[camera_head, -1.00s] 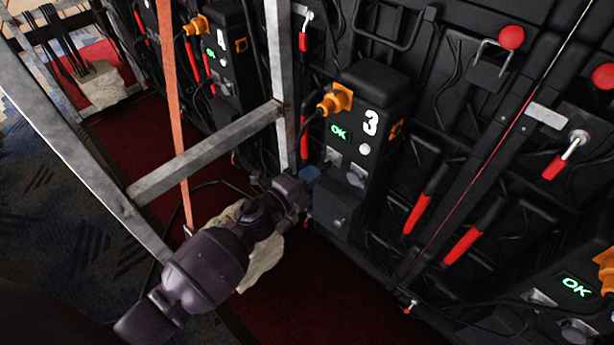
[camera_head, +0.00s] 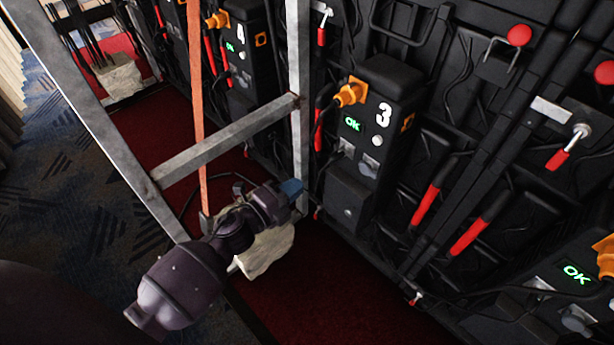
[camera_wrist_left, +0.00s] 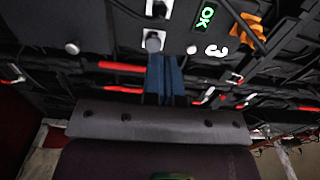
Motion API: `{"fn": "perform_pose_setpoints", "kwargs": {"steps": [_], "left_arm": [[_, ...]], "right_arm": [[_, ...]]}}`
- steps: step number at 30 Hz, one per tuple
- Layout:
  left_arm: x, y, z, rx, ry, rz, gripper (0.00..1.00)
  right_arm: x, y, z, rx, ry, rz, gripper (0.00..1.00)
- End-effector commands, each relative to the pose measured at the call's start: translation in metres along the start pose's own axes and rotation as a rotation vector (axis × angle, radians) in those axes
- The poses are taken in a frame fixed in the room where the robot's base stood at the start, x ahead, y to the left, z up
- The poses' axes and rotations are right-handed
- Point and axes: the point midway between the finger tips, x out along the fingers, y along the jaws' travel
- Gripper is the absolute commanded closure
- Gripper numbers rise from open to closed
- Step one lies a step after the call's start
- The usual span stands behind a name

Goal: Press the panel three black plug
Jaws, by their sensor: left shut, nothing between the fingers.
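Panel three is a black box (camera_head: 388,85) with a white "3", a green OK display (camera_head: 352,124) and an orange connector (camera_head: 350,93). Below the display are two small grey-framed sockets or plugs, one at left (camera_head: 346,147) and one at right (camera_head: 368,166). I cannot tell for sure which is the black plug. In the left wrist view a dark, grey-ended plug (camera_wrist_left: 153,43) lies just beyond my fingertips. My left gripper (camera_head: 291,187) has blue fingers, shut and empty, left of the panel's lower part and apart from it. The fingers also show in the wrist view (camera_wrist_left: 166,78).
A grey metal frame bar (camera_head: 230,138) and upright (camera_head: 299,120) stand close to my left arm. A pale stone-like block (camera_head: 266,250) lies under the gripper on the red carpet (camera_head: 320,290). Red-handled levers (camera_head: 425,206) are right of the panel.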

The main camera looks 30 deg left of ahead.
Motion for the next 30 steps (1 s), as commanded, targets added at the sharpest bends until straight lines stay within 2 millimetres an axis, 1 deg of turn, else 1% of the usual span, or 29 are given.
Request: {"fn": "perform_pose_setpoints", "kwargs": {"steps": [1, 4, 10, 15, 30], "left_arm": [[-0.008, -0.002, 0.000, -0.001, -0.002, -0.001, 1.00], [-0.022, -0.002, 0.000, -0.002, -0.001, -0.001, 1.00], [-0.038, -0.001, 0.000, -0.002, -0.001, -0.001, 1.00], [-0.042, 0.000, 0.000, -0.002, 0.000, -0.001, 1.00], [-0.041, 0.000, 0.000, -0.001, 0.000, 0.000, 1.00]], "right_arm": [[0.000, 0.000, 0.000, 0.002, 0.000, 0.001, 1.00], [-0.001, 0.001, 0.000, 0.007, -0.002, 0.002, 1.00], [-0.002, 0.001, -0.001, 0.015, -0.002, 0.004, 1.00], [-0.002, 0.000, 0.001, 0.019, -0.006, 0.005, 1.00], [-0.003, 0.001, 0.002, 0.015, -0.008, 0.004, 1.00]]}}
